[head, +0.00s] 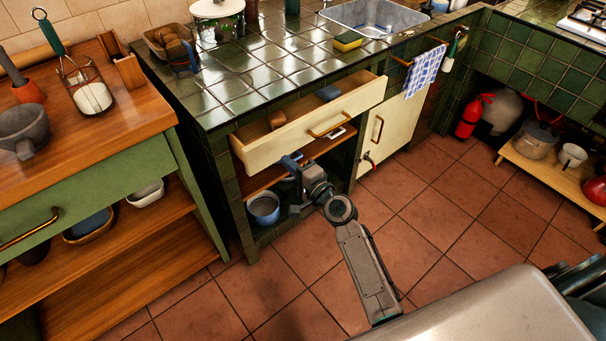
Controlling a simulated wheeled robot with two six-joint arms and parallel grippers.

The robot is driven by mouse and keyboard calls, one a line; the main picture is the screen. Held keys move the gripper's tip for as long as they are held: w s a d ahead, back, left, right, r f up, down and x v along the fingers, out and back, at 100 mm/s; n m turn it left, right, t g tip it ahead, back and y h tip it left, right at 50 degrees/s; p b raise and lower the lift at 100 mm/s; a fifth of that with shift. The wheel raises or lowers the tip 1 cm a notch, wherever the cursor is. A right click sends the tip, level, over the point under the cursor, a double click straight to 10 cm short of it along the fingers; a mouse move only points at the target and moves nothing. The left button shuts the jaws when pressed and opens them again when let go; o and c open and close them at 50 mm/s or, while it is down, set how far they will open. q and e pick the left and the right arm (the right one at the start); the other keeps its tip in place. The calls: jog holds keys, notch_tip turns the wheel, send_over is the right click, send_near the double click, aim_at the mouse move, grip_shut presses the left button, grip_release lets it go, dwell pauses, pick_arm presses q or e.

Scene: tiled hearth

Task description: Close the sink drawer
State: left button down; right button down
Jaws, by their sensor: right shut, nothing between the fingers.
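The sink drawer (312,127) has a cream front and a brass bar handle (329,125). It is pulled out from under the green tiled counter, and its inside shows. A brown item (278,118) and a dark blue-grey item (329,93) lie in it. My right gripper (291,164) is shut and empty, just below the lower edge of the drawer front, left of the handle. Whether it touches the drawer I cannot tell. My left gripper is not in view.
Below the drawer is an open shelf space with a blue-grey pot (263,208). A cream cupboard door (383,133) stands to the right. A wooden-topped green cabinet (90,150) is at the left.

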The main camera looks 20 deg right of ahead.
aim_at(274, 150)
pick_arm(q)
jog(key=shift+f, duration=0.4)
pick_arm(e)
jog(key=shift+x, duration=1.95)
